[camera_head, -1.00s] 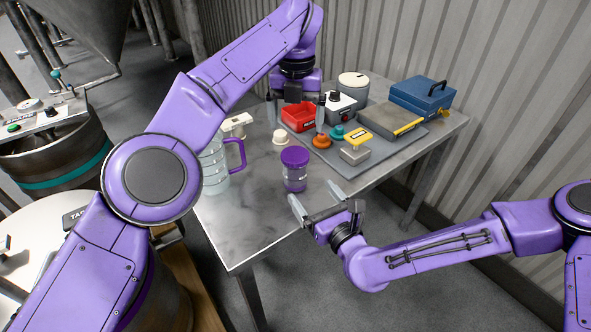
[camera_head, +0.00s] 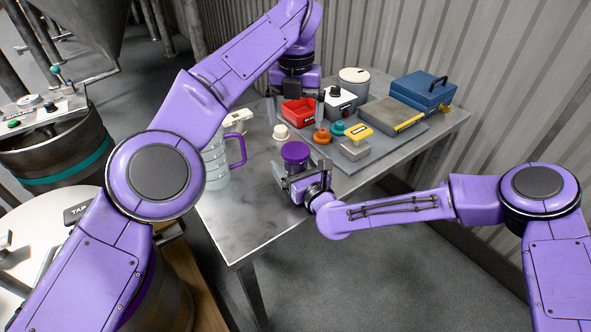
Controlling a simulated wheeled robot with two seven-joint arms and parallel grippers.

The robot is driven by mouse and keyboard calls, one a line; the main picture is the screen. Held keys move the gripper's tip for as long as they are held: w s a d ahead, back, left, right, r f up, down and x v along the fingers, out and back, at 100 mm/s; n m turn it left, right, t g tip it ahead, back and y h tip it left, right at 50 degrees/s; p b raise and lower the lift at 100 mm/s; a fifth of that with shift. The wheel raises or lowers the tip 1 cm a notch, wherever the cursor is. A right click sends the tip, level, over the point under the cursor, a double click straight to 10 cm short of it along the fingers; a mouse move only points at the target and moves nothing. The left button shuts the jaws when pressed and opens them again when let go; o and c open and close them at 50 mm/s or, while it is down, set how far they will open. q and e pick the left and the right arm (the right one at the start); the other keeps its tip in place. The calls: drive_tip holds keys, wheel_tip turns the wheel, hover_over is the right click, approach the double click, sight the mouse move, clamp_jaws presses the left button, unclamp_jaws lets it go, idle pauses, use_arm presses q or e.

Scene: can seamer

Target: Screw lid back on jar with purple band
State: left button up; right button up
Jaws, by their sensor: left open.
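I cannot tell how tightly the lid sits. My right gripper (camera_head: 302,170) reaches in from the right at the jar's body, below the lid, with a finger on each side. The gripper hides most of the body and any band on it, and I cannot tell whether the fingers press on the glass. My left gripper (camera_head: 296,112) is open and empty, pointing down behind the jar, near the red bin (camera_head: 300,112).
A clear jug (camera_head: 216,163) with a purple handle stands left of the jar. A small cream knob-like piece (camera_head: 281,132) sits behind it. The front of the table is clear.

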sight(296, 150)
clamp_jaws()
use_arm(q)
drive_tip(key=n, duration=1)
drive_tip(key=shift+n, duration=0.3)
drive_tip(key=n, duration=0.5)
drive_tip(key=shift+n, duration=0.4)
drive_tip(key=n, duration=0.6)
drive_tip(key=shift+f, duration=0.1)
drive_tip(key=shift+f, duration=3.95)
